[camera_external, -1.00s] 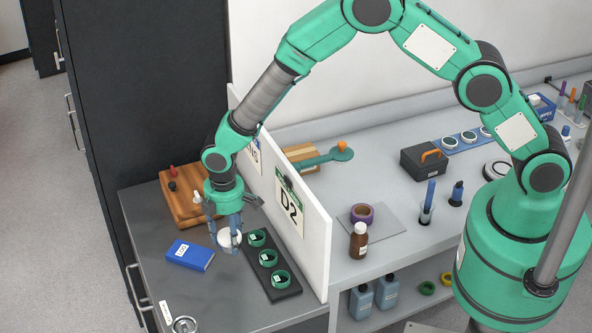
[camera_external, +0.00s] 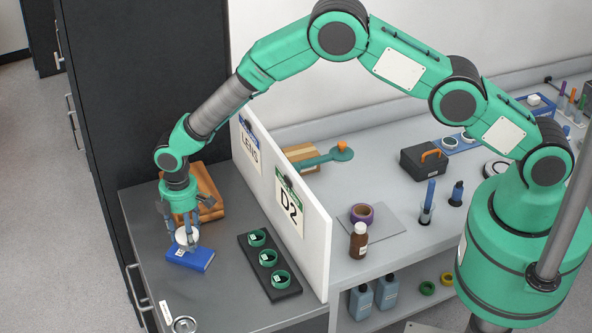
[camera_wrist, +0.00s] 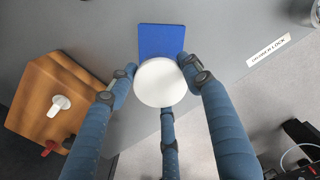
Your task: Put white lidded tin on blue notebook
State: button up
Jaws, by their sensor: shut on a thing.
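The white lidded tin (camera_external: 186,238) is held in my gripper (camera_external: 184,232), and its round white lid (camera_wrist: 161,82) shows between the blue fingers in the wrist view. My gripper is shut on the tin. The blue notebook (camera_external: 201,260) lies flat on the dark grey bench, and it also shows in the wrist view (camera_wrist: 161,38). In the external view the tin appears over the notebook's back left part. In the wrist view the tin overlaps the notebook's near edge. I cannot tell whether the tin touches the notebook.
A wooden block with knobs (camera_external: 208,196) stands behind my gripper, and also at left in the wrist view (camera_wrist: 48,88). A black rack with green rings (camera_external: 283,291) lies to the right. A white partition (camera_external: 313,240) borders the bench. Bare bench (camera_external: 225,300) lies in front.

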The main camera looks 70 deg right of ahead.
jog(key=shift+w, duration=0.1)
dwell(0.3)
jog(key=shift+f+p, duration=0.45)
jog(key=shift+f, duration=1.3)
jog(key=shift+f, duration=0.1)
jog(key=o, duration=1.2)
notch_tip(320, 180, up, 12)
jog(key=shift+f+b, duration=0.15)
jog(key=shift+b, duration=0.85)
jog(key=shift+r, duration=0.3)
